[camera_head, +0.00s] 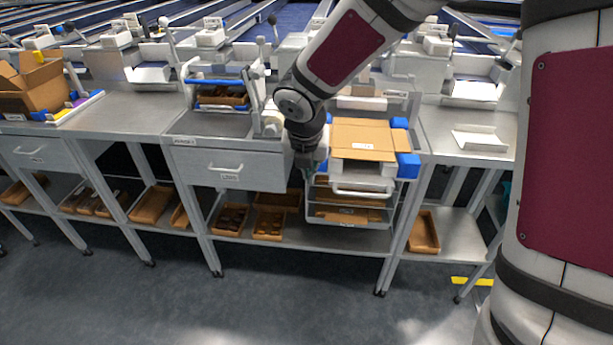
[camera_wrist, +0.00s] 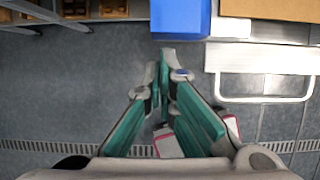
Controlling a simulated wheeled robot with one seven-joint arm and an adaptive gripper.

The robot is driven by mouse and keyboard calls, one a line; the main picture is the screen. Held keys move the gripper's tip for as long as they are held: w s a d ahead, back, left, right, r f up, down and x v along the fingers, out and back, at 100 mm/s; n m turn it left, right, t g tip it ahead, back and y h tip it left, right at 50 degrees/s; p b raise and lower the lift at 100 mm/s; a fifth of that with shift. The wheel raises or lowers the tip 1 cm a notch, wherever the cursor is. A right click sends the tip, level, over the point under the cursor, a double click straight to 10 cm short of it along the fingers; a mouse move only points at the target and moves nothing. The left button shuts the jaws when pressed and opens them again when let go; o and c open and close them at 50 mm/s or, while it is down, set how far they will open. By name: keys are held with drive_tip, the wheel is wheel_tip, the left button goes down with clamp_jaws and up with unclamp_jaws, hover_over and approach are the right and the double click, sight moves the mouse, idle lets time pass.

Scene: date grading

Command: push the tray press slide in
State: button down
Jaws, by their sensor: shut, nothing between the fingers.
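The tray press slide (camera_head: 362,172) is a pale pulled-out unit with a white bar handle (camera_head: 363,193) on its front. It sticks out past the bench's front edge. A brown carton blank (camera_head: 365,138) lies flat over it. The handle (camera_wrist: 264,99) also shows at the right in the wrist view. A blue block (camera_wrist: 180,16) stands left of the handle there. My gripper (camera_head: 307,172) is at the slide's left front corner. In the wrist view my gripper (camera_wrist: 167,62) is shut and empty, just in front of the blue block; contact is unclear. The slide's left side is partly hidden.
Another blue block (camera_head: 408,166) stands at the slide's right corner. A closed grey drawer (camera_head: 230,167) is to the left. Brown trays (camera_head: 268,223) lie on the lower shelf. A white tray (camera_head: 479,139) is on the right bench. The floor in front is clear.

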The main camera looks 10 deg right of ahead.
drive_tip(key=shift+w+d, duration=0.1)
drive_tip(key=shift+w, duration=0.1)
drive_tip(key=shift+w+d+p, duration=0.25)
drive_tip(key=shift+w+p, duration=0.05)
drive_tip(key=shift+w, duration=0.4)
drive_tip(key=shift+w+d+p, duration=0.2)
drive_tip(key=shift+w+p, duration=0.1)
drive_tip(key=shift+w, duration=0.45)
drive_tip(key=shift+w+d+p, duration=0.25)
drive_tip(key=shift+w+p, duration=0.05)
drive_tip(key=shift+w, duration=0.4)
